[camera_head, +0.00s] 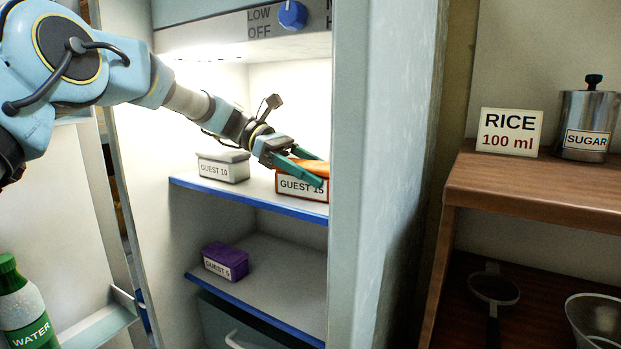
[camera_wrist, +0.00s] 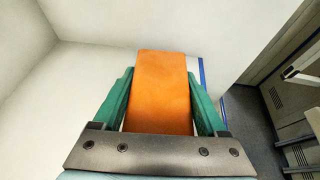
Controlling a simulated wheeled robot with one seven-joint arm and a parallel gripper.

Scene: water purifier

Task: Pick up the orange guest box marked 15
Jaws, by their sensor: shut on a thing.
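The orange box marked GUEST 15 (camera_head: 301,189) sits on the upper shelf of the open fridge, at the right, its label facing front. My gripper (camera_head: 306,168) reaches in from the left, with one green finger across the box's front and the other behind it. In the wrist view the orange box (camera_wrist: 162,92) lies between the two green fingers, which are shut on its sides. I cannot tell whether the box is lifted clear of the shelf.
A white box marked GUEST 10 (camera_head: 223,166) stands left on the same shelf (camera_head: 249,196). A purple box marked GUEST 5 (camera_head: 225,262) is on the shelf below. The fridge's right wall (camera_head: 362,200) stands close to the orange box. A green-capped water bottle (camera_head: 24,308) is at lower left.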

